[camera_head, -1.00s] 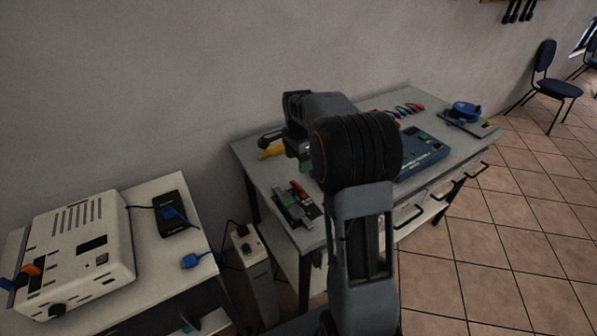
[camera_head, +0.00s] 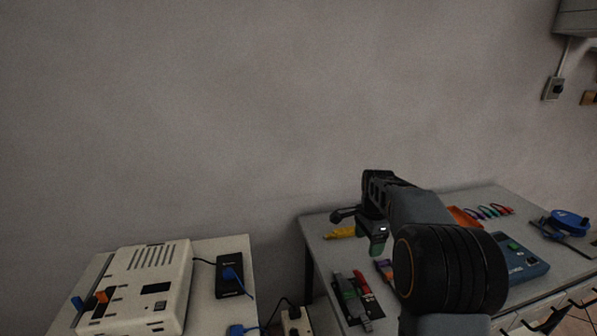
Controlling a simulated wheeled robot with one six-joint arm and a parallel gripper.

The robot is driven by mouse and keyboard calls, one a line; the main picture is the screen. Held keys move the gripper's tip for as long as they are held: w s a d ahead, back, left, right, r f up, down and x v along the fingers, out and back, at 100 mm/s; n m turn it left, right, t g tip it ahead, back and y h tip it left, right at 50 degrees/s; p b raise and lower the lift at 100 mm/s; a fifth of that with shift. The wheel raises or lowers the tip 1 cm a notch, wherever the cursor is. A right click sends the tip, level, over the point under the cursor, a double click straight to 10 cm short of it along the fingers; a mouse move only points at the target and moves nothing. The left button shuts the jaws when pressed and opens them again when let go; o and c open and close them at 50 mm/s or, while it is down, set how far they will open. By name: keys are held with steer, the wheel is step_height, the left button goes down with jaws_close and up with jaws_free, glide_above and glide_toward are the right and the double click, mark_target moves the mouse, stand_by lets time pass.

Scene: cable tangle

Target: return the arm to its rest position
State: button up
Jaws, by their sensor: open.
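My arm rises from the lower right of the head view, with a black ribbed joint and grey links. Its end reaches back toward the wall over the left part of the workbench (camera_head: 318,235). My gripper (camera_head: 377,247) points down above the bench, with a greenish finger part showing. It is open, and I see nothing held in it. The fingertips are small and partly hidden by the arm.
A white device (camera_head: 150,285) and a black box (camera_head: 230,277) with a blue plug stand on the left table. A power strip (camera_head: 295,321) stands between the tables.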

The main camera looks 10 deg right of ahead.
steer(key=s+a+r+n+t+p, duration=0.1)
steer(key=s+a+n, duration=0.4)
steer(key=s+n, duration=0.3)
steer(key=s+a+r+n+t+p, duration=0.2)
steer(key=s+a+n, duration=0.3)
steer(key=s, duration=0.9)
steer(key=n, duration=0.3)
steer(key=shift+a+n+t, duration=0.3)
steer(key=shift+s, duration=0.1)
steer(key=shift+c, duration=0.4)
